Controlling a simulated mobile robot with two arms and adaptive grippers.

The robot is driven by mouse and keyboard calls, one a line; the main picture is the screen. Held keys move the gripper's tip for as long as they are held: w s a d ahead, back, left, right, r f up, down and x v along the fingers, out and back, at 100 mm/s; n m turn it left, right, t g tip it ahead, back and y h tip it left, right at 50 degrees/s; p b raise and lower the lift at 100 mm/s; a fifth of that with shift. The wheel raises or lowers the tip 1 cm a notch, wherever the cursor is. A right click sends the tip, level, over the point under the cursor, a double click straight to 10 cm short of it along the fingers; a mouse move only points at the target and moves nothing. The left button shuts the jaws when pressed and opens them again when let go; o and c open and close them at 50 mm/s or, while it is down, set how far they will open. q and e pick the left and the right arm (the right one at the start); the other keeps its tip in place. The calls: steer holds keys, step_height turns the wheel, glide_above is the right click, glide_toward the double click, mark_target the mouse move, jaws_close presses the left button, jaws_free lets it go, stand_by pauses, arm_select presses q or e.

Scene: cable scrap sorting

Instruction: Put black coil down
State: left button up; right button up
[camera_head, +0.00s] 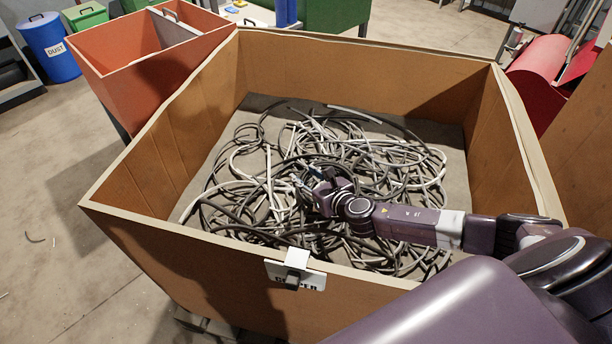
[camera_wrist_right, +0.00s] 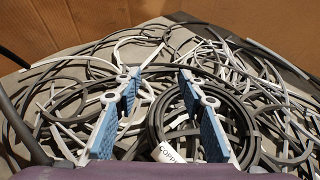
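A black coil (camera_wrist_right: 155,118) with a white tag (camera_wrist_right: 167,152) shows in the right wrist view, resting on a tangle of cables. The tag's lettering is only partly readable. My right gripper (camera_wrist_right: 160,86) is open, its two blue-padded fingers apart. The coil's left side lies between the fingers, and the right finger overlaps the coil's ring. I cannot tell whether either finger touches it. In the head view my right gripper (camera_head: 314,188) is low in the large brown crate (camera_head: 160,250), at the cables. The coil is hard to pick out there. My left gripper is not in view.
Black, grey and white cables (camera_head: 390,165) cover much of the crate floor. The crate's walls surround my right gripper, and a label plate (camera_head: 308,277) hangs on the near wall. An orange bin (camera_head: 130,50) and a blue drum (camera_head: 48,48) stand beyond at left.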

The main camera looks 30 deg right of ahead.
steer(key=shift+r, duration=0.3)
steer(key=v, duration=1.2)
steer(key=shift+r+p, duration=0.35)
